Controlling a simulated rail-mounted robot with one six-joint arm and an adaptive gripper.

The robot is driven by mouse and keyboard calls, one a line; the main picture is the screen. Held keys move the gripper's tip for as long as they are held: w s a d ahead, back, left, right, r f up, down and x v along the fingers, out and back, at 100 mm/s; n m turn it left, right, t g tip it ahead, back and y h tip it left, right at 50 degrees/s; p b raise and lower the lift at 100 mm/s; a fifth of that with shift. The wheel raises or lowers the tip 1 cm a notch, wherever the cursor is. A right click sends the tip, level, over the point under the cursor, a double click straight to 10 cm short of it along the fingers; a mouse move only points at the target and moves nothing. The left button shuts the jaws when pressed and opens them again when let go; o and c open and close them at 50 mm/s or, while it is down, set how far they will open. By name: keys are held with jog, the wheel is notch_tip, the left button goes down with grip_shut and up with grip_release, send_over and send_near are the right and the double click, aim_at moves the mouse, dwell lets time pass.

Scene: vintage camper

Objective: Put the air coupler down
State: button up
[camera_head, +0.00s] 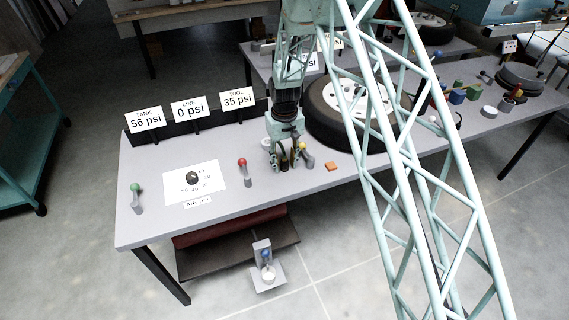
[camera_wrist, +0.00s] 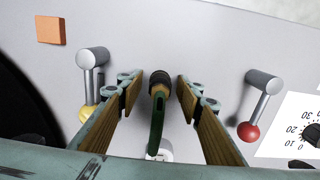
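The air coupler (camera_wrist: 160,84) has a dark ring end, a brass-coloured body and a green length running toward the camera. It lies between the two wood-padded fingers of my gripper (camera_wrist: 156,88) in the wrist view. Gaps show between it and the pads on both sides, so the fingers look open around it. I cannot tell exactly how its lower end meets the bench (camera_head: 150,225). In the head view my gripper (camera_head: 286,158) is low over the bench top, and the coupler is mostly hidden by the fingers.
A red-knobbed lever (camera_head: 243,170) stands left of my gripper, and a yellow-knobbed lever (camera_wrist: 88,85) stands close on its other side. An orange block (camera_head: 332,166) and a wheel (camera_head: 325,115) are to the right. A dial (camera_head: 192,177), a green-knobbed lever (camera_head: 136,197) and psi signs (camera_head: 188,109) are farther left.

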aim_at(285, 159)
jog(key=shift+r+p, duration=0.45)
jog(key=shift+r, duration=0.2)
notch_tip(285, 159, up, 12)
dwell(0.3)
dwell(0.9)
